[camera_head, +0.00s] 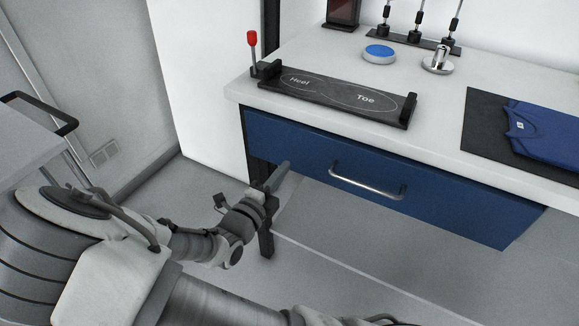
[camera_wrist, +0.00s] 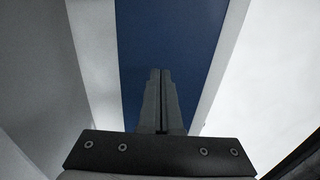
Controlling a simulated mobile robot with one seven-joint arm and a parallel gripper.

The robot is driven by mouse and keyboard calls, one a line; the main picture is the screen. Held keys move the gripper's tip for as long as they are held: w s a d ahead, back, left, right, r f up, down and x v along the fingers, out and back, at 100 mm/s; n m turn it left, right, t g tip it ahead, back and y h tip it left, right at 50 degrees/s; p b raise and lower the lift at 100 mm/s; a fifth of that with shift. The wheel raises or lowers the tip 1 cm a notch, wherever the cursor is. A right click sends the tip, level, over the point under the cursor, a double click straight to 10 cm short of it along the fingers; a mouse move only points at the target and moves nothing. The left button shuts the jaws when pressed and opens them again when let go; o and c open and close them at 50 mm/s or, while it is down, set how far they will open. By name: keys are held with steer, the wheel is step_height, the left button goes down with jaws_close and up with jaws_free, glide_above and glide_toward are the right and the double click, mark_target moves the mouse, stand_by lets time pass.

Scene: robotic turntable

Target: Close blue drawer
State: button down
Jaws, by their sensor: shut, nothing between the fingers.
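The blue drawer (camera_head: 300,150) is under the white tabletop, with a silver bar handle (camera_head: 367,184) on its front. The front runs close beneath the tabletop's edge; I cannot tell whether any gap is left behind it. My gripper (camera_head: 284,168) is shut and empty, in front of the drawer's lower left part, left of the handle. In the wrist view, my shut fingers (camera_wrist: 160,72) point at the drawer's blue front (camera_wrist: 172,30), which fills the middle. I cannot tell whether the fingertips touch it.
On the white tabletop (camera_head: 440,140) are a black Heel/Toe board (camera_head: 335,97) with a red-knobbed lever (camera_head: 252,38), a blue button (camera_head: 379,53), a metal fitting (camera_head: 438,61) and a folded blue shirt (camera_head: 545,135) on a dark mat (camera_head: 484,122). The floor below the drawer is mostly clear.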

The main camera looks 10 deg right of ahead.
mark_target(296, 153)
steer(key=shift+b+x, duration=0.65)
steer(key=shift+x, duration=1.3)
steer(key=shift+w+d+r+p, duration=0.1)
steer(key=shift+w+r+p, duration=0.1)
steer(key=shift+p, duration=0.3)
steer(key=shift+w+d+r+p, duration=0.2)
steer(key=shift+w+d+p, duration=0.3)
steer(key=shift+p, duration=0.7)
steer(key=shift+f+p+x, duration=0.15)
steer(key=shift+p+x, duration=0.55)
steer(key=shift+x, duration=0.1)
steer(key=shift+f+p+x, duration=0.15)
steer(key=shift+p+x, duration=0.55)
steer(key=shift+x, duration=0.05)
steer(key=shift+w+r, duration=0.1)
